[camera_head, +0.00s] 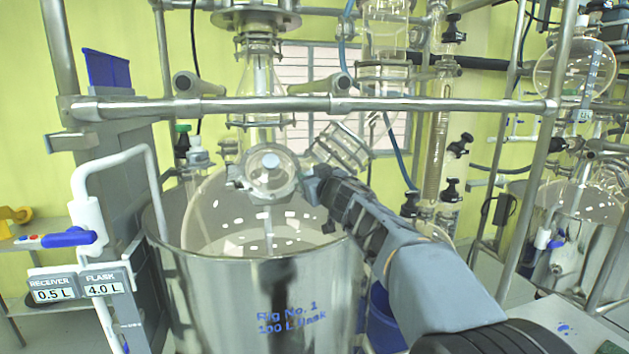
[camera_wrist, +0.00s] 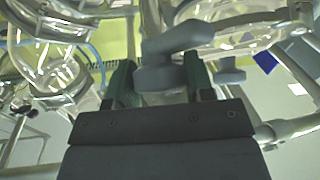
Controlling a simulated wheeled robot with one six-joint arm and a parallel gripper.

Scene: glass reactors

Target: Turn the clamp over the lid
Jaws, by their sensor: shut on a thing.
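The round lid (camera_head: 270,171) closes a port on the front of the large glass flask (camera_head: 205,210). It faces the body camera. The clamp is a grey lever, seen in the wrist view (camera_wrist: 180,44), with a rounded end between my fingers. My gripper (camera_head: 316,186) is at the right edge of the lid, partly hiding the clamp there. In the wrist view my gripper's green-sided fingers (camera_wrist: 158,84) are shut on the clamp. I cannot tell the clamp's exact angle across the lid.
The flask sits in a steel bath (camera_head: 265,300) marked Rig No. 1. A horizontal metal bar (camera_head: 420,104) crosses above the lid. An angled glass port (camera_head: 343,148) is close to the right of the lid, above my gripper. A white pipe (camera_head: 112,162) stands at left.

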